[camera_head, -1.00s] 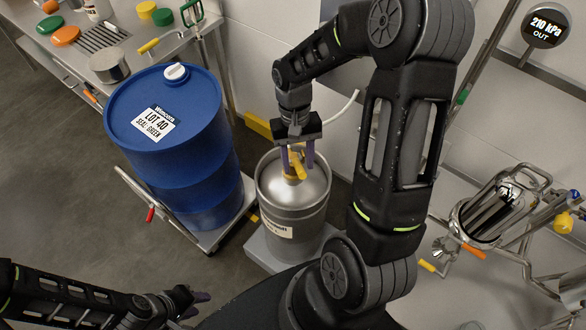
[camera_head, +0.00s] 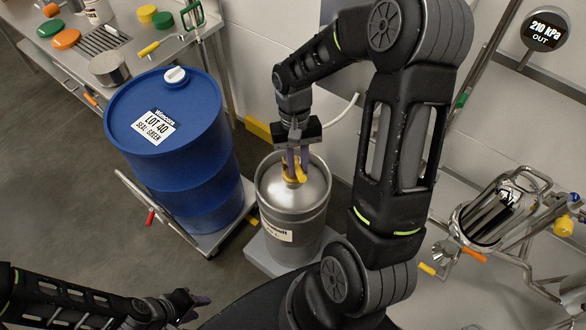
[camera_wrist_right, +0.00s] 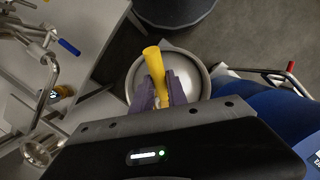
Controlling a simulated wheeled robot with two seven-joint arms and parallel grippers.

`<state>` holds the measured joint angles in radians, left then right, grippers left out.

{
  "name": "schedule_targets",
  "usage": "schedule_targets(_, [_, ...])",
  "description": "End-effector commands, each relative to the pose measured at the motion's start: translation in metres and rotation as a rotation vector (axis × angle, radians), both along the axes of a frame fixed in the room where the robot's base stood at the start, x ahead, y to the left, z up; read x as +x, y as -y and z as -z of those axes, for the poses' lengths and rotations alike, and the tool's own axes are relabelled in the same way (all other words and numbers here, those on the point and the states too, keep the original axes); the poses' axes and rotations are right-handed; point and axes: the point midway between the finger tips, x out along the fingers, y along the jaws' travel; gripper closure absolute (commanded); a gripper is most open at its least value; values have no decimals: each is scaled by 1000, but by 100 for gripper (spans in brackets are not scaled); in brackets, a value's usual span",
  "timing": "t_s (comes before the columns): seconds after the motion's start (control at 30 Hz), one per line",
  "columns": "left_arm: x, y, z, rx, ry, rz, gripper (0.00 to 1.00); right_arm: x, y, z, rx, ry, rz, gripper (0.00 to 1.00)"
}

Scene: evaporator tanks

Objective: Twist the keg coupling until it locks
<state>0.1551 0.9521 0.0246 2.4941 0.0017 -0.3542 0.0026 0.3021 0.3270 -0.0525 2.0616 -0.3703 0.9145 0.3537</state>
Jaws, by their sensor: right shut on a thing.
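The silver keg (camera_head: 293,212) stands upright on a low grey platform. The yellow keg coupling (camera_head: 299,179) sits at the middle of its domed top. My right gripper (camera_head: 298,163) reaches down from above, its purple fingers shut on the coupling. In the right wrist view, the coupling's yellow handle (camera_wrist_right: 155,66) sticks up between the two fingers (camera_wrist_right: 160,92), with the keg's round rim (camera_wrist_right: 201,77) behind. The coupling's base is partly hidden by the fingers. My left gripper (camera_head: 193,302) is low at the bottom left, away from the keg; its opening is unclear.
A blue drum (camera_head: 178,135) on a wheeled dolly stands close to the keg's left. A steel bench (camera_head: 140,62) with coloured lids is at the back left. Steel piping (camera_head: 490,215) stands at the right. A gauge (camera_head: 545,31) reads 210 kPa. Open floor lies at the left.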

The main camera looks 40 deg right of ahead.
Motion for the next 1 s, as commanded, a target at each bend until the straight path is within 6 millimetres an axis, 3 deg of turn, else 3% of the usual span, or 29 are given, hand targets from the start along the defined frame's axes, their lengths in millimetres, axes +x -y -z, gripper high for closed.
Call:
schedule_targets(0.6, [0,0,2,0,0,0,64,4,-7,1,0,1,145,100])
schedule_targets(0.8, [0,0,3,0,0,0,64,7,-12,1,-1,0,271,100])
schedule_targets(1.0, [0,0,3,0,0,0,64,7,-12,1,0,0,272,100])
